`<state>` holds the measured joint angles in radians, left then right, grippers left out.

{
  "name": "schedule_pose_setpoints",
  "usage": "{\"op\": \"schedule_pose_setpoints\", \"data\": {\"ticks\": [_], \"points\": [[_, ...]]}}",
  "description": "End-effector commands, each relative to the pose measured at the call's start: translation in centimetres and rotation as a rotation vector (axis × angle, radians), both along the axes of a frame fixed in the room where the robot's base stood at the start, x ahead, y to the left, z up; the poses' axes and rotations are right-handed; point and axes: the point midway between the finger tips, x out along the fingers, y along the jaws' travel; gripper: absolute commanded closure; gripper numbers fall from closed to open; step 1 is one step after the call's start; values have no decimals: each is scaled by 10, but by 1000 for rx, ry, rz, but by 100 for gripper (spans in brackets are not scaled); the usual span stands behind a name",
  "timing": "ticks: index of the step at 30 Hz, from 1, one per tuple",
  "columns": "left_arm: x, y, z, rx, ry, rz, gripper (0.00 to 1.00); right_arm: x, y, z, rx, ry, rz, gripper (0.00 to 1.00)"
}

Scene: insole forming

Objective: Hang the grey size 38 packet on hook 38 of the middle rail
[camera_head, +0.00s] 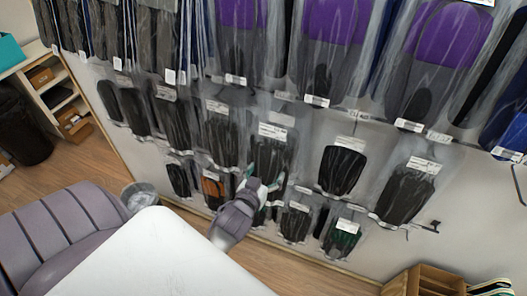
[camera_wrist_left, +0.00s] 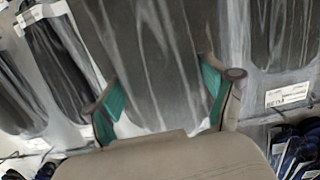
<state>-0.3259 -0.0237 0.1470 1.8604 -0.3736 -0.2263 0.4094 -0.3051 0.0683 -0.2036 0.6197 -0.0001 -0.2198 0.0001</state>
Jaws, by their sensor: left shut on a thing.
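My left gripper (camera_head: 264,184) is in the middle row of the wall display, with its green-padded fingers at the lower part of a dark grey packet (camera_head: 270,155). It is shut on this packet, which hangs upright in clear film with a white label near its top. In the left wrist view the packet (camera_wrist_left: 155,60) fills the space between the two fingers (camera_wrist_left: 162,95). I cannot read the size on the label. Whether the packet's top is on a hook is hidden by film and cannot be told. My right gripper is not in view.
Grey packets hang close on the left (camera_head: 222,135), and a shorter dark one (camera_head: 342,170) hangs to the right. Purple insoles (camera_head: 335,20) hang above, smaller packets (camera_head: 295,222) below.

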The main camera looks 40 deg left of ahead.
Motion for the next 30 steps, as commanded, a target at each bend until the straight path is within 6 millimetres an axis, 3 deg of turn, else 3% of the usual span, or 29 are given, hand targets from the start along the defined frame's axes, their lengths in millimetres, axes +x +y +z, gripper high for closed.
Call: {"op": "schedule_pose_setpoints", "data": {"ticks": [19,30], "points": [[39,9,-3,0,-3,-1,54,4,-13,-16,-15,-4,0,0],[49,12,-11,-1,-1,0,54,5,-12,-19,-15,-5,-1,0]]}}
